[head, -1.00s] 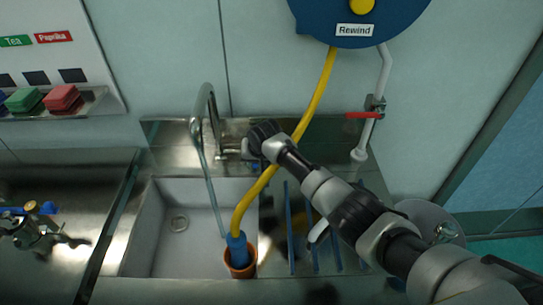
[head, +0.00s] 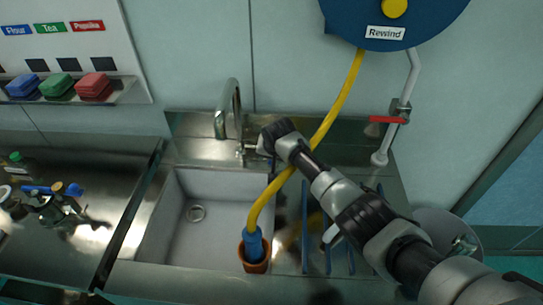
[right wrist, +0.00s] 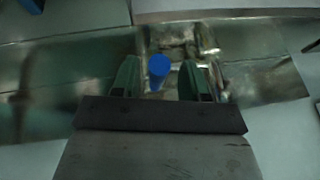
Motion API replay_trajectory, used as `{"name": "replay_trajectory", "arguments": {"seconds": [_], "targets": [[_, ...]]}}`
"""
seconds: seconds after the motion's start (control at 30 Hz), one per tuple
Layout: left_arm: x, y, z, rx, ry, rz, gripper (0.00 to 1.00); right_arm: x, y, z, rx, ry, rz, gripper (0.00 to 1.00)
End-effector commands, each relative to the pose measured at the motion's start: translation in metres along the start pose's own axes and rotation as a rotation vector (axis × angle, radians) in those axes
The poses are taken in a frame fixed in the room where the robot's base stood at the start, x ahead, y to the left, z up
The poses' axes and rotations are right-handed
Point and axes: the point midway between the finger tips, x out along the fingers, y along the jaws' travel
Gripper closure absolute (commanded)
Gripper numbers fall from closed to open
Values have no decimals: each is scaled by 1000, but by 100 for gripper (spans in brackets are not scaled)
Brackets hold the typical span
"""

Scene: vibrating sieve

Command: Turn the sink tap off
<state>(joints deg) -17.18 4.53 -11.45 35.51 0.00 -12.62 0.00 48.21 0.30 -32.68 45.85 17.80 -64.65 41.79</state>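The sink tap (head: 235,100) is a metal arched spout at the back of the sink (head: 185,235). No water stream shows below its mouth now. My right gripper (head: 262,145) is just right of the tap's base in the head view, and its fingertips are hard to make out there. In the right wrist view my right gripper (right wrist: 158,75) has its two green fingers apart. A blue round knob (right wrist: 158,66), seemingly the tap's handle, shows between them with a gap on each side. My left gripper is not in view.
A yellow hose (head: 328,120) runs from the blue reel (head: 400,25) past my right arm to a blue nozzle (head: 252,243) in a brown pot (head: 254,264). A red-handled pipe valve (head: 388,119) is at the right. Blue rack bars (head: 305,230) stand right of the basin.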

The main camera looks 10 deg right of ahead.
Motion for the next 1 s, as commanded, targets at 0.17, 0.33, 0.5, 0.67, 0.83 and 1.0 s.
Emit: {"name": "replay_trajectory", "arguments": {"seconds": [0.17,0.33,0.5,0.67,0.83,1.0], "targets": [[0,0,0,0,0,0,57,1,0,1,-1,-3,1,56],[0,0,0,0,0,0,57,-2,0,1,-2,-3,1,56],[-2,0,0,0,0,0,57,-16,0,0,-3,-2,-1,56],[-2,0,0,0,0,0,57,-40,0,1,-3,0,-2,56],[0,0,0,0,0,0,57,-68,0,1,-2,0,-1,56],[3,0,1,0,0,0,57,-91,0,0,-2,0,-1,56]]}}
